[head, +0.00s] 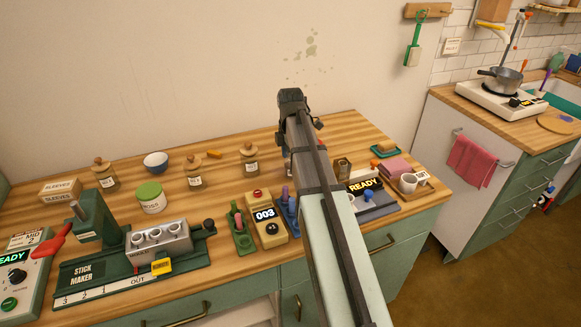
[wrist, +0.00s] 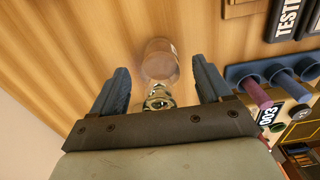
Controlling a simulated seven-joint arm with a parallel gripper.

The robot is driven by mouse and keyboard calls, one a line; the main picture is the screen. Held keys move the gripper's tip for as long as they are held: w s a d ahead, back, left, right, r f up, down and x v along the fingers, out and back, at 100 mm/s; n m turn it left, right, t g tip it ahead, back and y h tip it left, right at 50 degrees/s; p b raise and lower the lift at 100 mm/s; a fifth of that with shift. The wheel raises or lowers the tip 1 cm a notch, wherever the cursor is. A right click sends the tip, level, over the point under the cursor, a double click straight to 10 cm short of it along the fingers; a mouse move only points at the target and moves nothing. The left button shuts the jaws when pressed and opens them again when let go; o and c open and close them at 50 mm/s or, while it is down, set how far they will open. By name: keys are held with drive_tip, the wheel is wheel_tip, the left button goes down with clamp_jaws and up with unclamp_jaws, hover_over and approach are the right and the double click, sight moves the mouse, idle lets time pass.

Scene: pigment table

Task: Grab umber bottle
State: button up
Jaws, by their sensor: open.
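My gripper (wrist: 158,68) is open in the wrist view, with one dark finger on each side of a clear glass bottle (wrist: 160,55). The bottle lies between and a little beyond the fingertips, with a visible gap on each side. Its neck end (wrist: 158,97) is close to the gripper's palm. I cannot read a label on it, so I cannot tell whether it is the umber bottle. In the head view my arm hides the spot around the gripper. Cork-topped labelled bottles stand at the back of the table: one at left (head: 105,175), one in the middle (head: 194,178), one nearer my arm (head: 249,158).
A rack with purple and blue pegs (wrist: 272,85) and the 003 device (head: 265,215) are beside the gripper. A READY tester (head: 375,205) is to the right. A green-lidded jar (head: 151,200) and the stick maker (head: 95,272) are left.

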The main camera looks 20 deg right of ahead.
drive_tip(key=shift+f, duration=0.4)
drive_tip(key=shift+c, duration=0.2)
drive_tip(key=c, duration=1.2)
drive_tip(key=shift+r, duration=0.1)
